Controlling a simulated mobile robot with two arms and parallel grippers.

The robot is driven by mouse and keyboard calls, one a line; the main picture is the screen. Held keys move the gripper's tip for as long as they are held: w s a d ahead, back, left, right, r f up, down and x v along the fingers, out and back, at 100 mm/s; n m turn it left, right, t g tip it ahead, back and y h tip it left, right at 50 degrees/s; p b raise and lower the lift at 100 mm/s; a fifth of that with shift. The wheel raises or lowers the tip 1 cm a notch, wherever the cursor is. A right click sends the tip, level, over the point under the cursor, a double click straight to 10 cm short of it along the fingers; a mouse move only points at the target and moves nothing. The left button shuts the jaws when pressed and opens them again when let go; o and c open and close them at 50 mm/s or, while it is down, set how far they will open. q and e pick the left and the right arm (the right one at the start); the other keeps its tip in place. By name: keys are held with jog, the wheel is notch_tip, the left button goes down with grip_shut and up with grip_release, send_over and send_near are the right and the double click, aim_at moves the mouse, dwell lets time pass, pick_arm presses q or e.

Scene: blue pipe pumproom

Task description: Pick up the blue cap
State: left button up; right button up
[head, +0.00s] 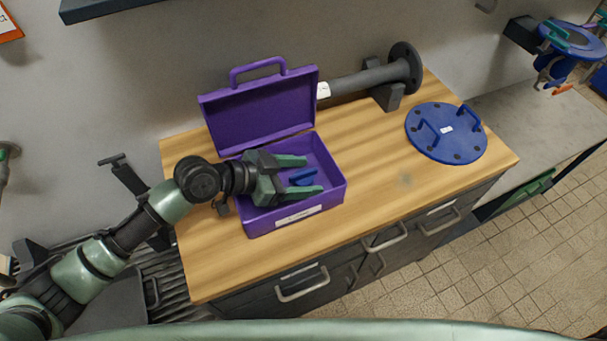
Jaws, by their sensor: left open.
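A round blue disc (447,145) with two blue handles, bolt holes round its rim and a white label lies flat on the right of the wooden worktop. It looks like a cap. A small blue object (301,178) shows inside an open purple case (335,193) on the left of the worktop; its exact shape is partly hidden. My left gripper (311,175) reaches over the case from the left. Its green fingers are open, one on either side of the small blue object in the picture. I cannot tell whether they touch it. My right gripper is not in view.
The purple lid (262,107) stands raised behind the case. A grey flanged pipe (365,80) on a support lies at the back of the wooden worktop (375,190). Drawers with handles front the bench. The worktop between the case and the disc is clear.

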pick_arm(q)
jog(key=shift+d, duration=0.1)
jog(key=shift+c, duration=0.4)
grip_shut()
